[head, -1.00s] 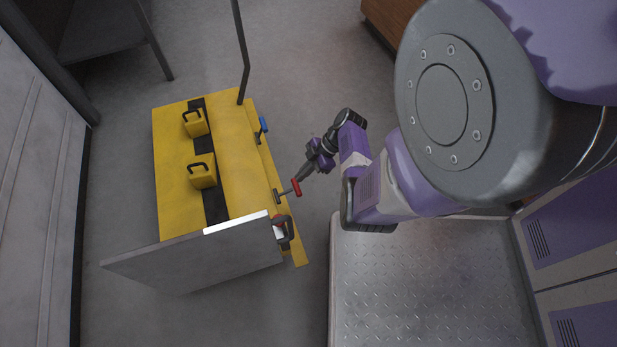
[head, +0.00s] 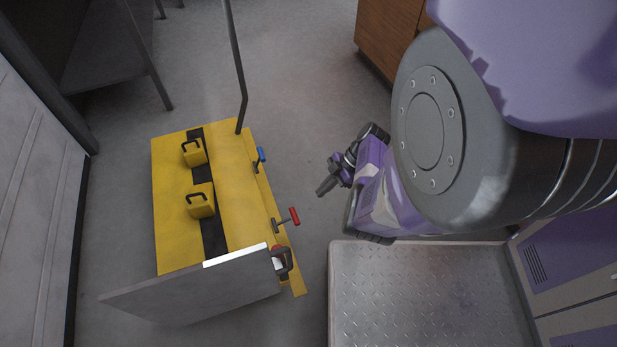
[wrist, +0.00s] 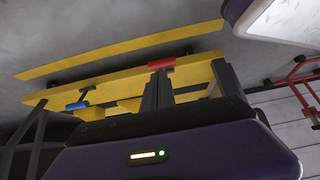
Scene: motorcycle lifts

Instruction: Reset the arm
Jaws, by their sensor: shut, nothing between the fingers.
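My gripper (head: 322,191) is shut and empty. In the head view it hangs over bare floor, to the right of the yellow motorcycle lift (head: 238,200) and apart from it. The red-handled lever (head: 294,215) on the lift's right edge is below and left of the gripper in the picture. In the wrist view my gripper's dark fingers (wrist: 158,86) rise in front of the yellow lift (wrist: 120,72). The red handle (wrist: 161,63) shows just beyond them, with no contact visible in the head view. My arm is bent, and its large joint hides part of the right side.
The lift also carries a blue-handled lever (head: 260,155), two yellow blocks (head: 200,207) and a grey upright panel (head: 200,285). A diamond-plate platform (head: 420,300) lies at lower right. A wooden cabinet (head: 388,35) stands at the back. Floor between lift and cabinet is clear.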

